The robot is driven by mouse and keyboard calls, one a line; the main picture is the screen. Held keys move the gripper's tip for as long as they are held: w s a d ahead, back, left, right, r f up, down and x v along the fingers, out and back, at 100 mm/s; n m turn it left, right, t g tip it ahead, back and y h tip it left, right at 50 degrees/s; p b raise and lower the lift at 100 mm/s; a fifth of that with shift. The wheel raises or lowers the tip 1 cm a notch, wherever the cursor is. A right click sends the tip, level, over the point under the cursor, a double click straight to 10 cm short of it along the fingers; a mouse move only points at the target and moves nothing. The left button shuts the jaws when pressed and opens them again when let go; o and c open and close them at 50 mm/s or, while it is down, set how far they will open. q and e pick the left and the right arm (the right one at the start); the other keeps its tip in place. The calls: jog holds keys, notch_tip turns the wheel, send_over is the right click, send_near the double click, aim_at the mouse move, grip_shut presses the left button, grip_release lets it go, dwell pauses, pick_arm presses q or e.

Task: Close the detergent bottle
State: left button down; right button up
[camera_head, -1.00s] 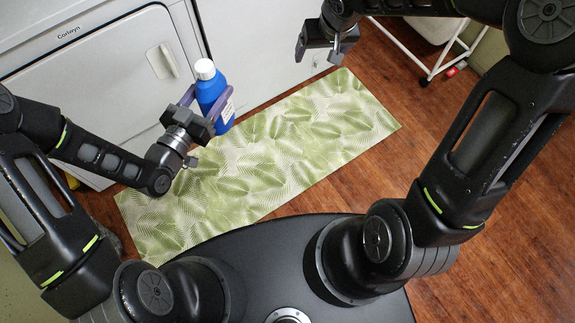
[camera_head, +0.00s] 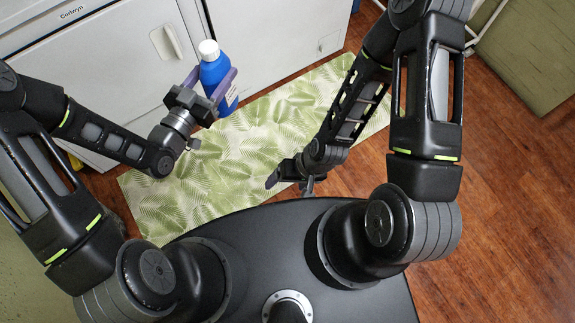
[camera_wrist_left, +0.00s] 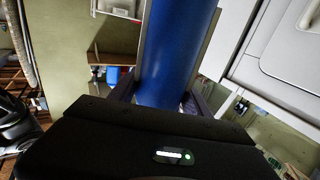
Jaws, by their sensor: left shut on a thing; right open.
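The detergent bottle (camera_head: 215,72) is blue with a white cap (camera_head: 208,48) on its top and a pale label on its side. My left gripper (camera_head: 222,84) is shut on the bottle's body and holds it nearly upright in front of the white appliances. The bottle's blue body also fills the middle of the left wrist view (camera_wrist_left: 176,55), between the fingers; its top is out of that view. I cannot tell whether the cap is fully closed. My right gripper (camera_head: 285,182) is open and empty, low above the mat's front edge, apart from the bottle.
White appliances (camera_head: 110,75) stand behind the bottle. A green leaf-pattern mat (camera_head: 235,160) lies on the wooden floor (camera_head: 500,210). A white rack (camera_head: 482,22) stands at the upper right. The space between my two grippers is free.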

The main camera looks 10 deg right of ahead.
pick_arm(q)
jog(key=shift+r, duration=0.1)
jog(key=w+a+r+n+t+y, duration=0.2)
jog(key=w+a+r+n+y, duration=0.1)
jog(key=a, duration=0.4)
jog(key=w+a+r+n+t+y, duration=0.2)
jog(key=w+a+r+n+y, duration=0.1)
jog(key=w+a+n+y, duration=0.2)
jog(key=w+a+y, duration=0.2)
jog(key=a+y, duration=0.1)
jog(key=shift+w+a+r+y, duration=0.25)
jog(key=shift+w+r+y, duration=0.05)
jog(key=shift+r, duration=0.1)
